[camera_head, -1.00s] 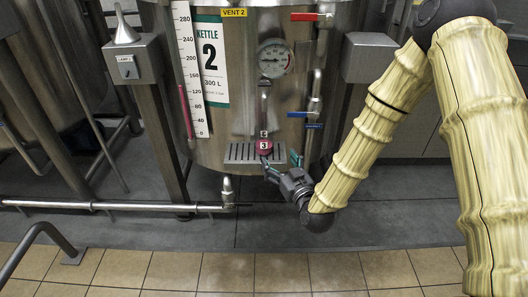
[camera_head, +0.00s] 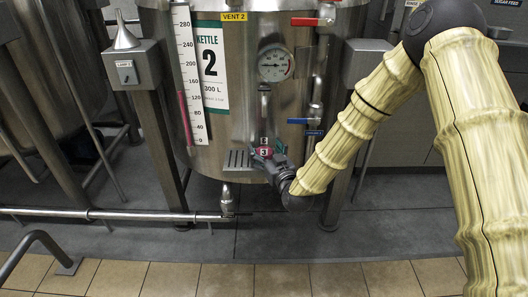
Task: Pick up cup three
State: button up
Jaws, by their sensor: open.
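Cup three (camera_head: 264,152), small and dark red with a white label "3", stands at the drip tray (camera_head: 237,160) on the front of kettle 2, below its spout. My gripper (camera_head: 265,160) is open at the cup and overlaps its lower part in the picture. The gripper comes in from the right and below. The cup's base is hidden behind it. I cannot tell whether the fingers touch the cup or how far they reach around it.
Kettle 2 (camera_head: 232,125) rises behind the tray, with a gauge (camera_head: 276,63) and a blue valve handle (camera_head: 298,121) above right. A horizontal pipe (camera_head: 120,215) runs low at left. Steel legs (camera_head: 160,140) flank the kettle.

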aim_at(268, 142)
jog(key=shift+w+a, duration=0.25)
jog(key=shift+w, duration=0.4)
jog(key=c, duration=1.2)
jog(key=shift+c, duration=0.2)
jog(key=shift+r, duration=0.1)
jog(key=shift+r, duration=0.25)
notch_tip(268, 142, up, 4)
jog(key=shift+f+p, duration=0.15)
jog(key=shift+p, duration=0.65)
jog(key=s+p, duration=0.2)
jog(key=s, duration=1.4)
jog(key=shift+r, duration=0.35)
